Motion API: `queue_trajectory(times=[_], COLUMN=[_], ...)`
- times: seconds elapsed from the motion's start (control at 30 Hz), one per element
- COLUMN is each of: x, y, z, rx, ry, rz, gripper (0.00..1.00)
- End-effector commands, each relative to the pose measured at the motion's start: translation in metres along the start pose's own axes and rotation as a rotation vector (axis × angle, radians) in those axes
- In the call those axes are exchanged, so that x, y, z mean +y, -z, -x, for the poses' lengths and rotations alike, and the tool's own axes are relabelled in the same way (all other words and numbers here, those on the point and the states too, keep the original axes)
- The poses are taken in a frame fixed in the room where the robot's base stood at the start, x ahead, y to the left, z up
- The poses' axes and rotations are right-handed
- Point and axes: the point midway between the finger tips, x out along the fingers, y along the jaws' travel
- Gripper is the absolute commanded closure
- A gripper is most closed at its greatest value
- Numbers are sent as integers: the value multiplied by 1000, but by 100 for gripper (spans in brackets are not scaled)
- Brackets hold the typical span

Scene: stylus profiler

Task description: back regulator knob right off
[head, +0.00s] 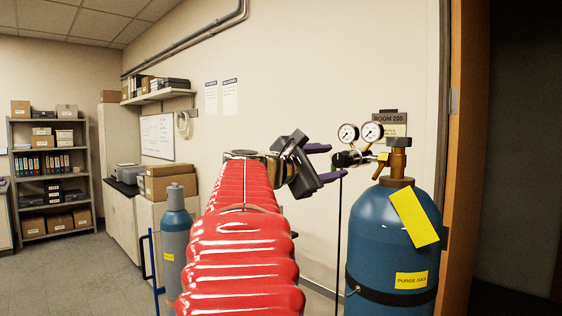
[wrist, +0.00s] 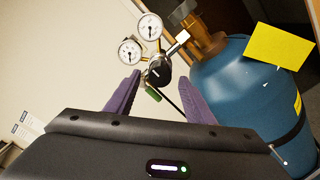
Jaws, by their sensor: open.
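The blue purge gas cylinder (head: 390,235) stands upright at the right with a brass valve (head: 397,160) on top. A regulator with two round white-faced gauges (head: 360,132) is fitted to its left side. The black regulator knob (wrist: 158,72) faces my gripper in the wrist view; it is small and dark in the head view (head: 343,159). My gripper (head: 336,162) is open, with purple fingers. In the wrist view, the knob shows between the fingertips (wrist: 160,86), slightly beyond them. I cannot tell whether either finger touches it.
A yellow tag (head: 414,217) hangs on the cylinder. A dark hose (head: 339,235) drops from the regulator. A door frame (head: 464,160) stands close on the right, the wall behind. A smaller grey-blue cylinder (head: 175,235) and cardboard boxes (head: 170,185) are at left.

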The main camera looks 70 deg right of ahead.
Motion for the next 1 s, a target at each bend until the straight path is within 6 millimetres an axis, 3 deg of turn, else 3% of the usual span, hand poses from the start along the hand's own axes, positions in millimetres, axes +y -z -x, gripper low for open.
queue_trajectory(times=[0.6, 1.0], x=[1, 0], y=[0, 0], z=[53, 58], rx=[2, 1], ry=[-2, 0], rz=[-1, 0], gripper=[51, 51])
